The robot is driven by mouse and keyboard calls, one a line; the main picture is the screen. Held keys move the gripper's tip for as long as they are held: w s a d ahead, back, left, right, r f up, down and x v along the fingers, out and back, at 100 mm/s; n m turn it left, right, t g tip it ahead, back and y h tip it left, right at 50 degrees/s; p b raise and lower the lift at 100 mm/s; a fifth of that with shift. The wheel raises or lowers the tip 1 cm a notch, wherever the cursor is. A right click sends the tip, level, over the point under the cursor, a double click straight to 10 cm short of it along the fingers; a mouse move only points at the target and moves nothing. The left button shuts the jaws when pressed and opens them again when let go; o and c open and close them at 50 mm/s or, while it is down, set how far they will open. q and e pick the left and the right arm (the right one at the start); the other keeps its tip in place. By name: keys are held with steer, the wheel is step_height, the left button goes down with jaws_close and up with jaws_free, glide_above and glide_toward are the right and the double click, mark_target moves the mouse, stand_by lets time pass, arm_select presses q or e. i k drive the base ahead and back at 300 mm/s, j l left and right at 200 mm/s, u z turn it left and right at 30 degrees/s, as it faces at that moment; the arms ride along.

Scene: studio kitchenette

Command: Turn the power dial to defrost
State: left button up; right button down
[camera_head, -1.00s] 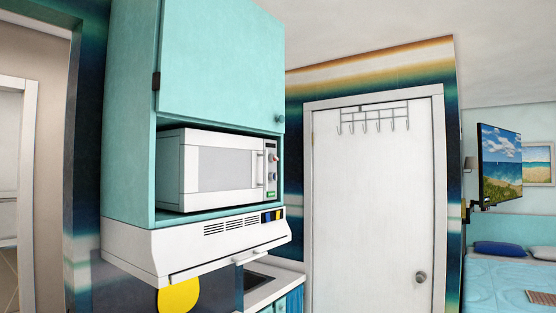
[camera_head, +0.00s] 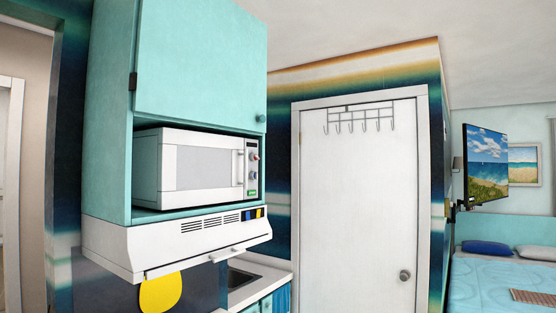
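A white microwave (camera_head: 185,167) stands in the open niche of a turquoise wall cabinet, left of the middle of the view. Its door is shut, with a vertical handle (camera_head: 241,168) at the door's right side. The dark control panel (camera_head: 252,168) is a narrow strip at the right of the front. It carries small round dials, the upper one (camera_head: 253,156) with a reddish mark, and a green patch at the bottom. The dial settings are too small to read, and I cannot tell which dial is for power. Neither of my grippers is in view.
The turquoise cabinet (camera_head: 200,65) has a closed door above the niche. A white range hood (camera_head: 180,235) juts out below the microwave. A sink counter (camera_head: 245,285) lies lower right of it. A closed white door (camera_head: 358,215) with hooks and a bed (camera_head: 505,280) are to the right.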

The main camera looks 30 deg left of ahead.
mark_target(255, 157)
steer(key=i+l+z, duration=0.2)
steer(key=l, duration=0.25)
steer(key=i+l+z, duration=0.2)
steer(key=l, duration=0.25)
steer(key=i+l+z, duration=0.15)
steer(key=l, duration=0.25)
steer(key=i+l+z, duration=0.2)
steer(key=i+l, duration=0.2)
steer(key=i, duration=0.25)
steer(key=i+l, duration=0.2)
steer(key=i, duration=0.2)
steer(key=i+l+z, duration=0.1)
steer(key=i, duration=0.35)
steer(key=i+j+u, duration=0.1)
steer(key=i+u, duration=0.25)
steer(key=i, duration=0.2)
steer(key=i+u, duration=0.4)
steer(key=i, duration=0.15)
steer(key=i+l+u, duration=0.2)
steer(key=i+u, duration=0.15)
steer(key=i, duration=0.15)
steer(key=i+j+u, duration=0.25)
steer(key=i+u, duration=1.05)
steer(key=i+l+u, duration=0.3)
steer(key=i+u, duration=0.15)
